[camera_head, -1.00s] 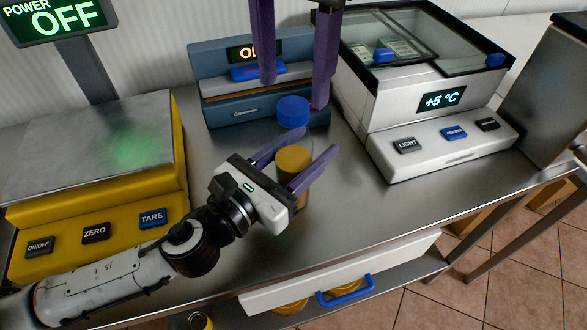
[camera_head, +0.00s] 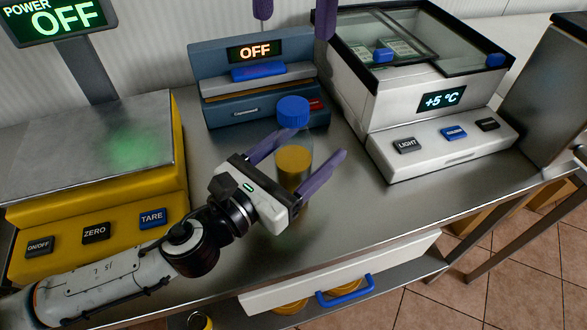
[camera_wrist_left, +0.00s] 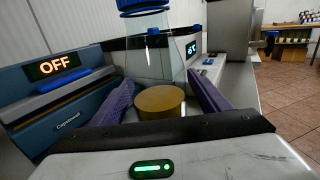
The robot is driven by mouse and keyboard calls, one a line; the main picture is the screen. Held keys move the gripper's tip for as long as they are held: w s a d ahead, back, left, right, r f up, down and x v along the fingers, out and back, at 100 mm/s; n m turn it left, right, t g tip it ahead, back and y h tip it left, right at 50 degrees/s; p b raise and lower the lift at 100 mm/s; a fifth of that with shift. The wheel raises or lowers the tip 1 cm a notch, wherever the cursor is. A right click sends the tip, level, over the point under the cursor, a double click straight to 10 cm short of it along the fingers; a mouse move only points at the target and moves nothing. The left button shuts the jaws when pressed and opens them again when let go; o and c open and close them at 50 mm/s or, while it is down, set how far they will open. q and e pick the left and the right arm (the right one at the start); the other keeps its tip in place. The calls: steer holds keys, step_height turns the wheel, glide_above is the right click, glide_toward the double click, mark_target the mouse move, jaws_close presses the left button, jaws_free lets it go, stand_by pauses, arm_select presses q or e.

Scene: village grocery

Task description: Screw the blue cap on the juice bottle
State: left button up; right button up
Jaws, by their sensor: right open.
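The juice bottle (camera_head: 294,160) is clear with orange juice in its lower part and stands upright on the metal counter. The blue cap (camera_head: 293,112) sits on its top; I cannot tell how tight it is. In the left wrist view the juice (camera_wrist_left: 160,102) shows between the fingers and the cap (camera_wrist_left: 143,7) is cut by the top edge.
A blue device (camera_head: 225,112) reading OFF stands behind the bottle. A yellow scale (camera_head: 180,185) is at left, and a white cooler box (camera_head: 385,125) with a glass lid at right. A drawer (camera_head: 262,300) with a blue handle is below. The counter between bottle and cooler is clear.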

mark_target(280, 173)
arm_select(q)
steer(key=b+v, duration=0.2)
steer(key=v, duration=0.7)
steer(key=shift+a+f, duration=0.1)
steer(key=shift+f, duration=0.05)
steer(key=shift+s+a+r, duration=0.2)
steer(key=shift+s+a, duration=0.15)
steer(key=shift+s, duration=0.15)
